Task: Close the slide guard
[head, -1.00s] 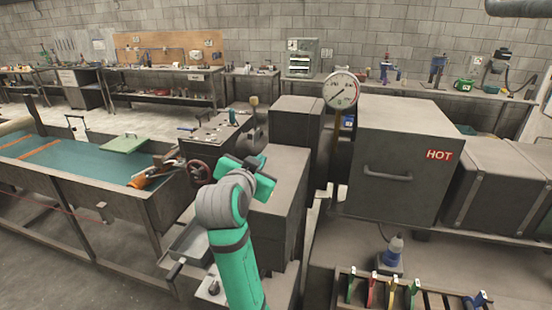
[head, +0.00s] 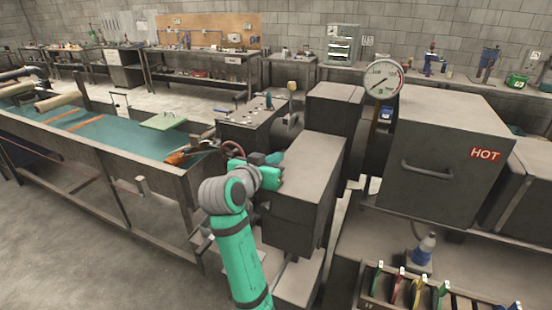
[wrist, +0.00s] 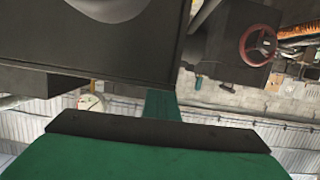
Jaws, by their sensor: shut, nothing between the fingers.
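My gripper (wrist: 161,105) shows in the wrist view as narrow green fingers beyond the dark edge of my wrist; it is shut and empty. In the head view my gripper (head: 273,163) is at the left side of a grey box-shaped machine (head: 310,165), partly hidden by my wrist. I cannot pick out the slide guard with certainty. In the wrist view a dark flat panel (wrist: 95,45) fills the upper left, close to the fingers; contact cannot be told. A red handwheel (wrist: 258,45) shows at the upper right of that view, and behind my gripper in the head view (head: 233,149).
A long green-topped bench (head: 95,135) runs to the left, with an orange tool (head: 178,158) at its near end. A grey oven marked HOT (head: 440,150) and a round gauge (head: 383,79) stand to the right. A rack of coloured pieces (head: 410,290) is at the lower right.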

